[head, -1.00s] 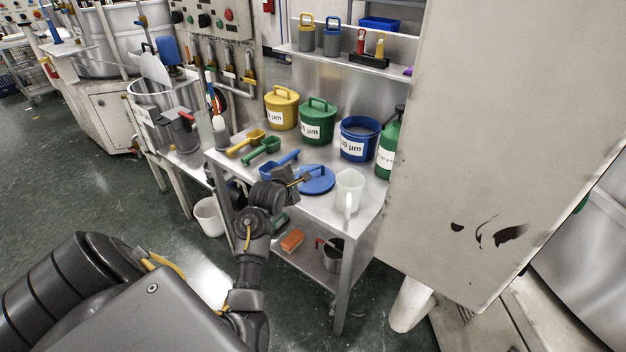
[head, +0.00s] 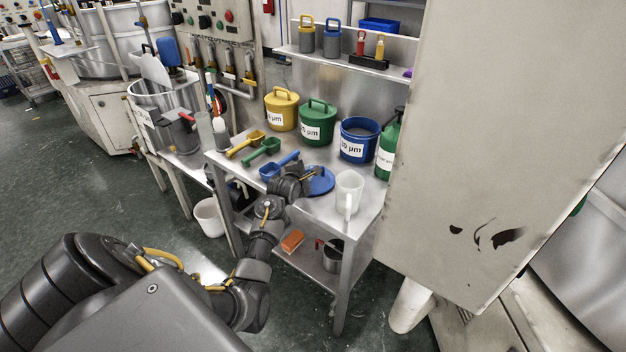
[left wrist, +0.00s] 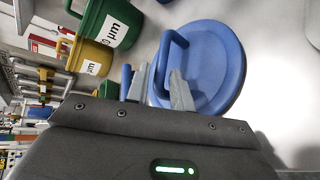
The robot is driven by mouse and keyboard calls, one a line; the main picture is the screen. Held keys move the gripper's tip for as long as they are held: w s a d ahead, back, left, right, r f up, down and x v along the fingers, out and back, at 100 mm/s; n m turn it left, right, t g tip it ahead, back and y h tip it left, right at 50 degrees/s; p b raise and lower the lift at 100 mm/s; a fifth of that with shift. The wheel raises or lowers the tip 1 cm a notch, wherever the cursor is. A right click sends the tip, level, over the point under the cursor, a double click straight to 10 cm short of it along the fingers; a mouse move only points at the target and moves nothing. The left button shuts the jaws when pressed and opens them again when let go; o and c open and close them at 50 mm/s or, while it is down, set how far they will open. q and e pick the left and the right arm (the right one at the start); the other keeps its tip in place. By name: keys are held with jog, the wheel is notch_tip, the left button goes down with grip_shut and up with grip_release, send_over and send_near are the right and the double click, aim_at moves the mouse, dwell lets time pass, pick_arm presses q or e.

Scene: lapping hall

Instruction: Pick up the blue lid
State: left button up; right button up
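The blue lid (head: 323,183) lies flat on the steel table, its near side partly hidden by my left gripper (head: 311,174). In the left wrist view the round lid (left wrist: 222,62) shows with its arched blue handle standing up. The two grey fingertips of my left gripper (left wrist: 160,80) are apart. One end of the handle appears between them, and I cannot tell whether they touch it. The blue bucket (head: 358,139) stands open behind the lid. My right gripper is not in view.
A white jug (head: 348,190) stands just right of the lid. Blue (head: 278,166), green (head: 262,148) and yellow (head: 246,143) scoops lie to the left. Lidded yellow (head: 282,108) and green (head: 317,122) buckets and a green bottle (head: 390,146) stand behind. A large pale cabinet (head: 480,130) blocks the right.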

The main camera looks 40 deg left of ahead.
pick_arm(q)
jog(key=shift+x, duration=1.15)
grip_shut()
